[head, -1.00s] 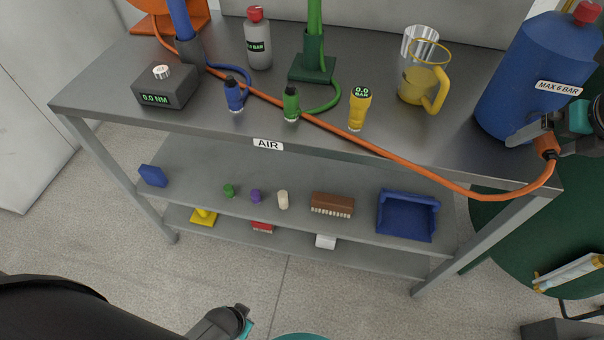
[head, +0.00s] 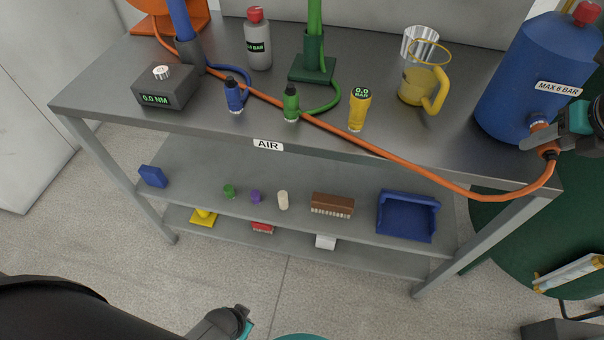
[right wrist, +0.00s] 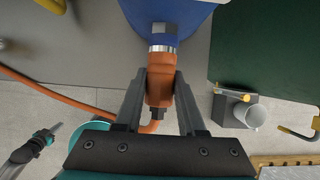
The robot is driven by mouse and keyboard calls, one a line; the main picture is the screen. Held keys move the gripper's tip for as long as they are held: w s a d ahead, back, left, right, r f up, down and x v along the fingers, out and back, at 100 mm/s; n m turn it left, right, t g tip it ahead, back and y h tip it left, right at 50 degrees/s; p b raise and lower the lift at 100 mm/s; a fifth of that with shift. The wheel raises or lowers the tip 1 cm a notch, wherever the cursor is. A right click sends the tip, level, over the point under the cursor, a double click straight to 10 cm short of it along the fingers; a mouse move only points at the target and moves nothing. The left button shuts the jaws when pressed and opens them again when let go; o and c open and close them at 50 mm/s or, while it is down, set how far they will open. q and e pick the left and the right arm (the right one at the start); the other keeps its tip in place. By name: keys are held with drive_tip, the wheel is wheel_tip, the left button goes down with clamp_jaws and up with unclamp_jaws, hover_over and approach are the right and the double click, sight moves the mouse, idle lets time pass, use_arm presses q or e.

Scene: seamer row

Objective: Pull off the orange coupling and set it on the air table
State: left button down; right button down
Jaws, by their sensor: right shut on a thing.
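The orange coupling (right wrist: 160,88) sits between the fingers of my right gripper (right wrist: 161,92), which is shut on it. Its upper end is at the silver fitting (right wrist: 163,32) of the blue tank; I cannot tell whether the two are still joined. In the head view, my right gripper (head: 540,143) is at the tank's lower front, and the coupling is partly hidden by it. The grey steel air table (head: 430,140) carries the "AIR" label on its front edge. My left gripper (head: 238,322) is low in front of the table, its fingers unclear.
An orange hose (head: 400,158) crosses the tabletop and loops off the right end to the coupling. The blue tank (head: 540,60) stands at the right. Blue, green and yellow tools and a jug (head: 415,88) stand on the table. Bare top lies right of the yellow tool (head: 359,108).

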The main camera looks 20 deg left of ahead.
idle(0.3)
drive_tip(key=shift+s, duration=0.1)
drive_tip(key=shift+s+d, duration=0.1)
drive_tip(key=shift+s, duration=0.3)
drive_tip(key=shift+s, duration=0.15)
drive_tip(key=shift+s+d+b, duration=0.1)
drive_tip(key=shift+s+b, duration=0.7)
drive_tip(key=shift+s, duration=0.95)
